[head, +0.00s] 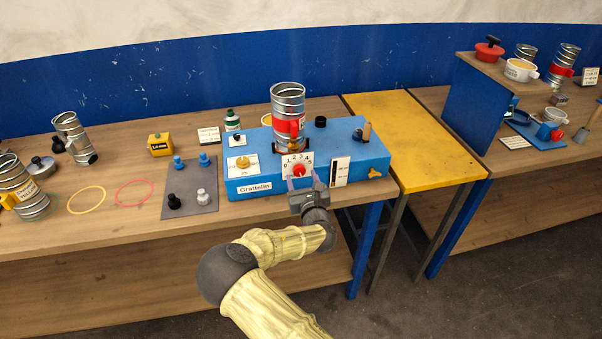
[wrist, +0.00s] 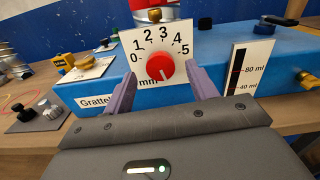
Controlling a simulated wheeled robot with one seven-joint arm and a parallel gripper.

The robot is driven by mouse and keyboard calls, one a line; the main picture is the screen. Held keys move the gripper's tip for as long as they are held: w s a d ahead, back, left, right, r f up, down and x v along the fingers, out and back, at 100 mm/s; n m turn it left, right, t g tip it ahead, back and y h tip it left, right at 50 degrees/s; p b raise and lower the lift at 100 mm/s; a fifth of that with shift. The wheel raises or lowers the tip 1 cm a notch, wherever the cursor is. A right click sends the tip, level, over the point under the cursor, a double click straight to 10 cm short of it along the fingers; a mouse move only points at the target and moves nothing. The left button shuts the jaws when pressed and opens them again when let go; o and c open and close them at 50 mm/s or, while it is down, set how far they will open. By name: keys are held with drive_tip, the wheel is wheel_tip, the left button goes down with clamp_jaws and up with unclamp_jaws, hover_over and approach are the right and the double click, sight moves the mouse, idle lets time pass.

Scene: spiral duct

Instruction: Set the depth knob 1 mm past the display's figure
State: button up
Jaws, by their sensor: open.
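The red depth knob (wrist: 161,67) sits on a white dial plate (wrist: 138,43) marked 0 to 5 with mm below. A pale mark on its face points down and slightly right, away from the printed figures. In the head view the knob (head: 298,170) is on the front of the blue Grattelin machine (head: 235,187). A small yellow box display (head: 160,144) stands on the bench to the left; its figure ends in mm but is too small to read surely. My gripper (wrist: 160,76) is open, its purple fingers either side of the knob, with visible gaps.
A metal spiral duct with a red band (head: 289,105) stands on the machine above the dial. A scale plate (head: 340,171) is right of the dial, and a brass knob (head: 242,162) is left. A grey mat (head: 190,187) holds several small knobs.

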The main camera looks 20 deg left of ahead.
drive_tip(key=shift+x, duration=1.05)
drive_tip(key=c, duration=1)
drive_tip(key=shift+m, duration=0.3)
